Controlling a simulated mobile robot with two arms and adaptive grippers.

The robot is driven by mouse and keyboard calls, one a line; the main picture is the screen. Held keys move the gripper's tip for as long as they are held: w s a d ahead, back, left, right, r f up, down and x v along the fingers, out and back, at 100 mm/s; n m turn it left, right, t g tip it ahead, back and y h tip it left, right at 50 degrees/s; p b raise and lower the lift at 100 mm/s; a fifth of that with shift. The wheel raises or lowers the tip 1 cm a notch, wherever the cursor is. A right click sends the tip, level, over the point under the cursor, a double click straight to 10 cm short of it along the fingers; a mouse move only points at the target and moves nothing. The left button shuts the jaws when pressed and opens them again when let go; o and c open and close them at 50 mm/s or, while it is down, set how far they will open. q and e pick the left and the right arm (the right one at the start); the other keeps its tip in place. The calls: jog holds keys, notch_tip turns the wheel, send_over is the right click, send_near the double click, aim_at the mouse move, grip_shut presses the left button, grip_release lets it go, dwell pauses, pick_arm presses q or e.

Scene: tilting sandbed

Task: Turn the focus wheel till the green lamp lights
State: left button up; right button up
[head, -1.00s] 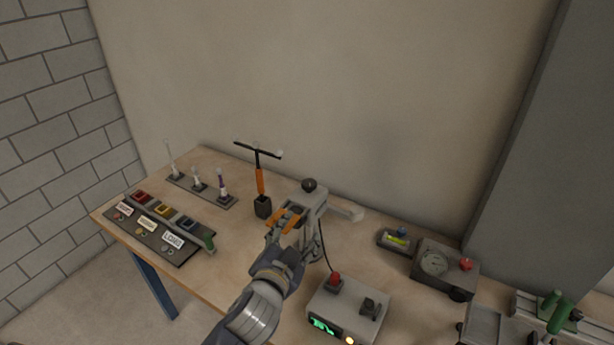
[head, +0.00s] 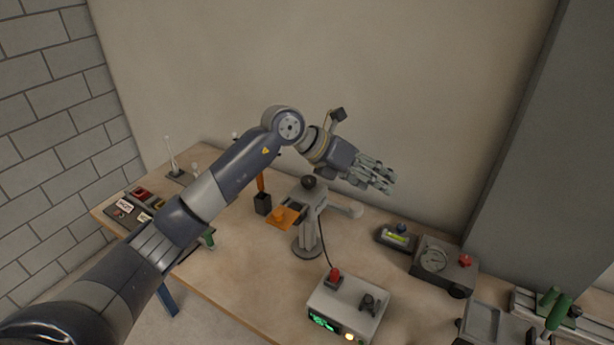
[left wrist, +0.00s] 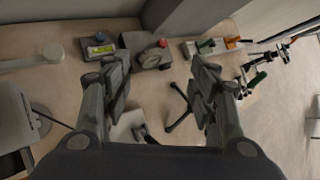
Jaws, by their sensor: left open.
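A grey stand (head: 311,228) with a black knob (head: 308,182) on top and an orange plate (head: 285,216) at its side stands mid-bench. I cannot tell for sure which knob is the focus wheel. A cable joins the stand to a grey control box (head: 345,308) with a red button (head: 335,275), a black knob (head: 369,302), a green display (head: 322,321) and a small yellow lamp (head: 349,337). A lit green lamp is not clear. My left gripper (head: 388,180) is open and empty, raised right of the stand; its spread fingers show in the left wrist view (left wrist: 161,95).
A gauge box (head: 444,268) and a spirit level (head: 397,238) are right of the stand; the gauge box shows between my fingers in the wrist view (left wrist: 146,52). A green-handled device (head: 560,314) is far right. My left arm covers part of the labelled trays (head: 125,207).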

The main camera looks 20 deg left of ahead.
pick_arm(q)
jog(key=w+a+n+y, duration=0.15)
jog(key=a+y, duration=0.35)
jog(key=a, duration=0.6)
jog(key=g+y, duration=0.1)
jog(key=y, duration=0.2)
send_near(308, 180)
jog(key=shift+n, duration=0.35)
jog(key=p+x, duration=0.3)
jog(key=x, duration=0.4)
jog(key=shift+w+f+p, duration=0.15)
jog(key=shift+p, duration=0.25)
jog(key=shift+w+f, duration=0.2)
jog(key=shift+f, duration=0.3)
jog(key=shift+c, duration=0.3)
jog(key=c, duration=1)
